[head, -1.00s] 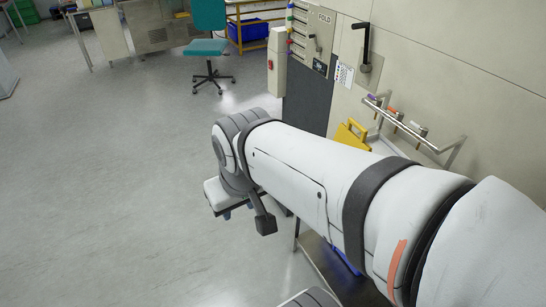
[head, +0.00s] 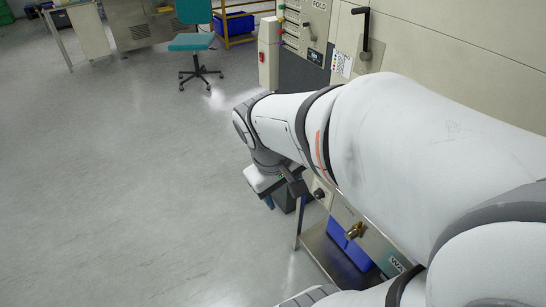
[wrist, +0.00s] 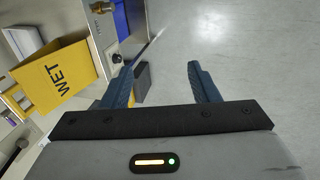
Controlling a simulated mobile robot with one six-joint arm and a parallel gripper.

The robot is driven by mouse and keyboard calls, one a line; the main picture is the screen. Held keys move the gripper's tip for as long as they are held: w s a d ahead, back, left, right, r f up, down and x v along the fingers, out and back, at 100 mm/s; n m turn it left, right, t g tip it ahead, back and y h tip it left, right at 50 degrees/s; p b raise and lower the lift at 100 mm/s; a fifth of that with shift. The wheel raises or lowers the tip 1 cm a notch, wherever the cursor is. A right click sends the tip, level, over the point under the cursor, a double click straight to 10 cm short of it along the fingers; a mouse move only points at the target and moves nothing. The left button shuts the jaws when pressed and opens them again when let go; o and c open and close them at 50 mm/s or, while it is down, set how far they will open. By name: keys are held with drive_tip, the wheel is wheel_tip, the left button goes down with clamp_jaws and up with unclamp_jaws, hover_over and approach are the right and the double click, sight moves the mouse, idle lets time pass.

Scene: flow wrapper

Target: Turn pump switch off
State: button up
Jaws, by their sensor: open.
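A black rotary knob (head: 319,193) sits on the light panel of the machine, near the brass valve. It also shows in the wrist view (wrist: 116,58), just left of and beyond the left fingertip. I cannot read a label that marks it as the pump switch, nor its setting. My gripper (wrist: 162,75) is open, with two blue fingers apart and nothing between them. In the head view my arm hides most of it. The knob and the left finger look close, but I cannot tell whether they touch.
A brass valve (head: 354,231) and a blue bin (head: 348,246) are beside the panel. A cream post with a red switch (head: 262,57) and a teal chair (head: 191,41) stand farther back. The floor at left is clear.

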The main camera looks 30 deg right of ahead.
drive_tip(key=w+d+f+n+g+h+b, duration=0.2)
drive_tip(key=w+d+f+h+b, duration=0.15)
drive_tip(key=d+f+b, duration=0.4)
drive_tip(key=w+d+f+n+g+h+b, duration=0.25)
drive_tip(key=d+f+h+b, duration=0.2)
drive_tip(key=f, duration=0.65)
drive_tip(key=n+t+h+b, duration=0.6)
drive_tip(key=n+h+b, duration=0.15)
drive_tip(key=b, duration=0.45)
approach(316, 196)
drive_tip(key=d, duration=0.2)
drive_tip(key=shift+g, duration=0.25)
drive_tip(key=shift+w+d+r, duration=0.1)
drive_tip(key=shift+w+d, duration=0.05)
drive_tip(key=shift+d, duration=1.05)
drive_tip(key=shift+w+d+r, duration=0.1)
drive_tip(key=shift+w+d, duration=0.05)
drive_tip(key=shift+d, duration=1.05)
drive_tip(key=shift+w+d+r, duration=0.1)
drive_tip(key=shift+w+d, duration=0.05)
drive_tip(key=shift+d, duration=1.05)
drive_tip(key=shift+c, duration=0.3)
